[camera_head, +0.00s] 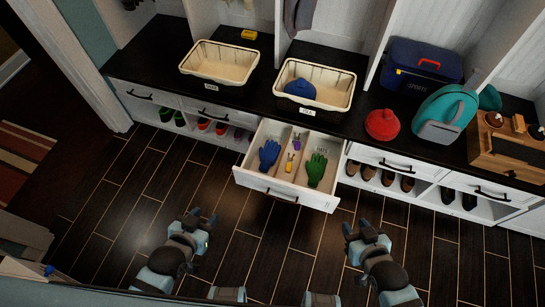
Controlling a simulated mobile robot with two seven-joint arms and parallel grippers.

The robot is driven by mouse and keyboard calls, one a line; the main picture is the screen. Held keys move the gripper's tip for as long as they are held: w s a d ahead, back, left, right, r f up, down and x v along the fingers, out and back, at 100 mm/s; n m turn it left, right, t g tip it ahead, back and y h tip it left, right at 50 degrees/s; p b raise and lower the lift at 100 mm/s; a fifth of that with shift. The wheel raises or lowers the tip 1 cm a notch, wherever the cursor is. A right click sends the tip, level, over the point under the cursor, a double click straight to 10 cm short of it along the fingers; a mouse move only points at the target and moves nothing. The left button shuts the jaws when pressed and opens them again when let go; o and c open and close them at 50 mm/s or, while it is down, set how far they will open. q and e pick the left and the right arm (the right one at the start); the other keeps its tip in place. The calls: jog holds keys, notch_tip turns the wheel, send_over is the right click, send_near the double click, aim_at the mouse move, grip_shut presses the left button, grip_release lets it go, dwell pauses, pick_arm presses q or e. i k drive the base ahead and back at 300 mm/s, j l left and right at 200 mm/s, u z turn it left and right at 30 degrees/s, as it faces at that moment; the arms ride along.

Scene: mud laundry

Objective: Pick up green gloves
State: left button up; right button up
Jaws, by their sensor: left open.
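The green gloves (316,169) lie in the right compartment of a pulled-out white drawer (285,193). Blue gloves (269,155) lie in its left compartment, with small yellow and purple items between them. My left gripper (203,219) is open and empty, in front of the drawer and to its lower left. My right gripper (362,230) is to the drawer's lower right, apart from the gloves. Its fingers seem spread, with nothing seen between them.
A dark bench top (240,96) above the drawer holds two cream baskets (219,63), a red round container (382,125), a blue sports box (421,73), a teal backpack (446,110) and a wooden box (506,150). Shoes sit in cubbies below. The dark floor before the drawer is clear.

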aim_at(316, 169)
jog(key=i+l+z, duration=0.4)
jog(key=i+l, duration=0.3)
